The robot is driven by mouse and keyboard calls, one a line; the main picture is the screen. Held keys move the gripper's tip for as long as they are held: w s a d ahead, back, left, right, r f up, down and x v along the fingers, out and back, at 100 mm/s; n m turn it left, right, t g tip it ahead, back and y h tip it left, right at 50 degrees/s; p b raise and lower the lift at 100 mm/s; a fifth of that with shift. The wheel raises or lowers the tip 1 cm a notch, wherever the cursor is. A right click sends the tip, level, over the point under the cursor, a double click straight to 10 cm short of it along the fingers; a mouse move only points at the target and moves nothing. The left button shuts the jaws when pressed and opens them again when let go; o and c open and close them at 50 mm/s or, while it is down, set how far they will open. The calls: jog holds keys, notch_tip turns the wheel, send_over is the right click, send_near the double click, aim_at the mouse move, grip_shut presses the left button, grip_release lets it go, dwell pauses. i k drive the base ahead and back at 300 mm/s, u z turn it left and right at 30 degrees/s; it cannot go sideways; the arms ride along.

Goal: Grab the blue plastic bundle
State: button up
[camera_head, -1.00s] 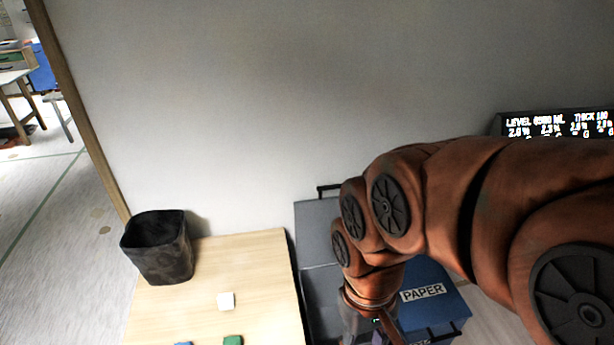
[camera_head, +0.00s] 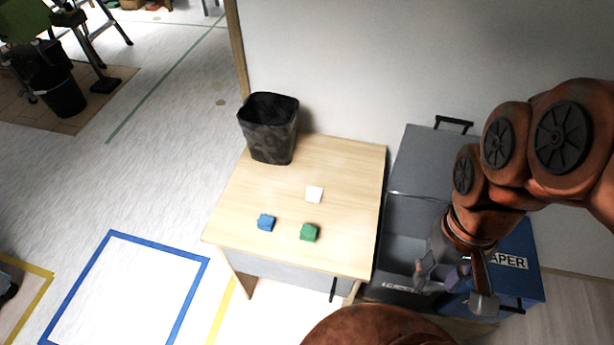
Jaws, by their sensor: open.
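A small blue bundle (camera_head: 266,222) lies on the light wooden table (camera_head: 345,160), near its front left edge. A green bundle (camera_head: 309,233) lies to its right and a white one (camera_head: 314,194) lies behind them. My gripper (camera_head: 452,284) hangs at the end of the orange arm, to the right of the table and over the bins. It is open, pointing down, and well apart from the blue bundle. I see nothing held in it.
A black bin (camera_head: 268,128) stands on the table's back left corner. A grey bin (camera_head: 405,245) and a blue bin marked paper (camera_head: 520,262) stand right of the table, against the wall. Open floor with a blue taped square (camera_head: 112,236) lies to the left.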

aim_at(266, 223)
jog(key=u, duration=1.05)
jog(key=k, duration=0.7)
jog(key=u, duration=1.2)
jog(key=i, duration=0.6)
jog(key=z, duration=0.1)
